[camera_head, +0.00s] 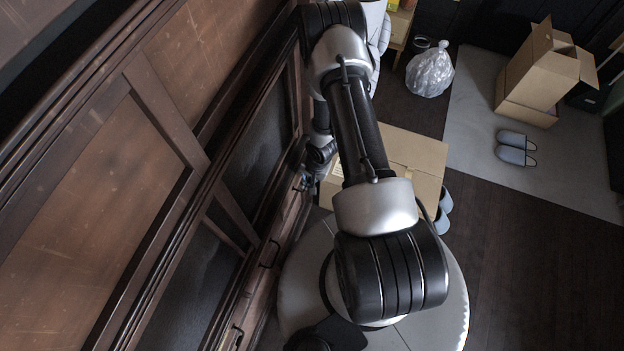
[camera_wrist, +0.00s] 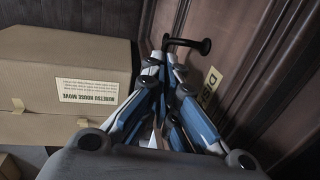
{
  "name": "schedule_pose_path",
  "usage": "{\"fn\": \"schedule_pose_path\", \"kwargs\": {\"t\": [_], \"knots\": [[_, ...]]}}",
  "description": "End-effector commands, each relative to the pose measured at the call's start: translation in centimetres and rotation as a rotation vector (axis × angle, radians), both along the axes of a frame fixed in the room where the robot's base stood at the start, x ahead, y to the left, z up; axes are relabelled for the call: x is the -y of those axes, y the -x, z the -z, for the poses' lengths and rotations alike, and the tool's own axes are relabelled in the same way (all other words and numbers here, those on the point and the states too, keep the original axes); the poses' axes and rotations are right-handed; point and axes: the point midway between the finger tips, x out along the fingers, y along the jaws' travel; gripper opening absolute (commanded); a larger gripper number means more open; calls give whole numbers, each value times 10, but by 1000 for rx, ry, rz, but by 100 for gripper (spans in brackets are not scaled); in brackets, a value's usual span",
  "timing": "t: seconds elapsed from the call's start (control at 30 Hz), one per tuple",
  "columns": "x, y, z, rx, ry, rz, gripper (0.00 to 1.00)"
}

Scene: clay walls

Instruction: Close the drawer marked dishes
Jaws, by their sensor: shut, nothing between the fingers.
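The dark wooden cabinet has a row of drawer fronts with dark handles along its lower part, left of my arm in the head view. In the wrist view, a reddish-brown drawer front (camera_wrist: 225,30) has a black handle (camera_wrist: 188,44) and a yellow label (camera_wrist: 210,86). The label shows a "D"; the rest is hidden or unreadable. My gripper (camera_wrist: 167,52) is shut and empty, its blue-sided fingers pointing at the drawer front, with the tips close by the handle. I cannot tell whether they touch. In the head view, my gripper (camera_head: 303,183) is small and partly hidden beside the cabinet.
A closed cardboard box (camera_head: 415,155) stands right beside my arm; it also shows in the wrist view (camera_wrist: 60,80). Dark floor at the lower right is clear.

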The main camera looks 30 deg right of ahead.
Motion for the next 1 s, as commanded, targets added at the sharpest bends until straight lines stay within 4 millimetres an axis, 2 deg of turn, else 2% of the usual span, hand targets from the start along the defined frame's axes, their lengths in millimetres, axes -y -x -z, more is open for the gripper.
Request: {"fn": "schedule_pose_path", "kwargs": {"t": [0.03, 0.37, 0.7, 0.87, 1.0], "knots": [[-2, -1, 2, 6, -4, -2, 4], [-1, -1, 3, 5, -3, -2, 26], [-1, -1, 0, 5, -3, -1, 26], [2, 1, -17, 8, -2, -1, 26], [5, 5, -45, 9, -1, 0, 26]]}}
